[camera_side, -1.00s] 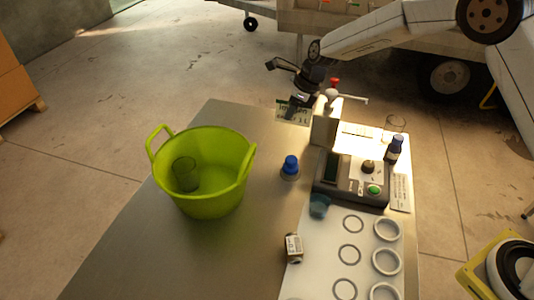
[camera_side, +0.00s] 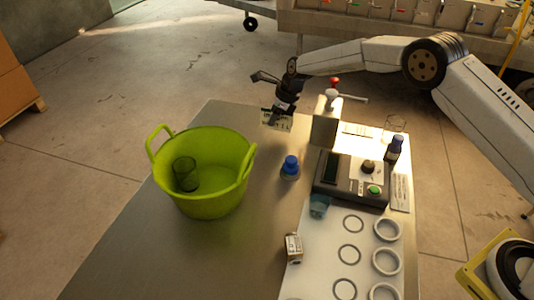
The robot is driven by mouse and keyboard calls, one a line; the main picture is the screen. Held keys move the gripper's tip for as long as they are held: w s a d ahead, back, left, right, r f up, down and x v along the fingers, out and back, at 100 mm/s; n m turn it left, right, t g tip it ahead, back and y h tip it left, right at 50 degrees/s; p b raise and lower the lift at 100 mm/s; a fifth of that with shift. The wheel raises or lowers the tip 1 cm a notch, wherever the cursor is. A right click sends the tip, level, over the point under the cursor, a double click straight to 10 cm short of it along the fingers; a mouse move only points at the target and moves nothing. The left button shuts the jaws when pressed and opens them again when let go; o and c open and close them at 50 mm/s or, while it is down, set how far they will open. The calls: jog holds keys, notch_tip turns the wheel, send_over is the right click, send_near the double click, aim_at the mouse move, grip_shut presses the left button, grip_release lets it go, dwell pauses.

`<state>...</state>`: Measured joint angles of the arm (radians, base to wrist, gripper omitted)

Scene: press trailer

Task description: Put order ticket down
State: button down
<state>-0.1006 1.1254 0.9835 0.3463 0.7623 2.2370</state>
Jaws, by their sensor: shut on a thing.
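My gripper (camera_side: 274,115) is near the far edge of the metal table, left of the beige upright block. It is shut on the order ticket (camera_side: 276,121), a small pale card with green and dark print. The ticket hangs upright from the fingers over the far part of the table (camera_side: 232,118). Whether its lower edge touches the tabletop cannot be told. The fingertips are dark and small here, and part of the ticket is hidden by them.
A green tub (camera_side: 215,205) with a dark glass (camera_side: 186,174) inside stands at left. A blue-capped bottle (camera_side: 290,168), a device with a green button (camera_side: 352,181), a small box (camera_side: 293,248) and a beige block (camera_side: 325,122) stand at right. Table between tub and bottle is clear.

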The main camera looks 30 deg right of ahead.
aim_at(274, 126)
jog(key=shift+w+f, duration=0.2)
jog(key=shift+f, duration=1.55)
jog(key=shift+f, duration=0.1)
jog(key=shift+c, duration=2)
grip_release()
jog(key=shift+v, duration=6.1)
jog(key=shift+a, duration=0.1)
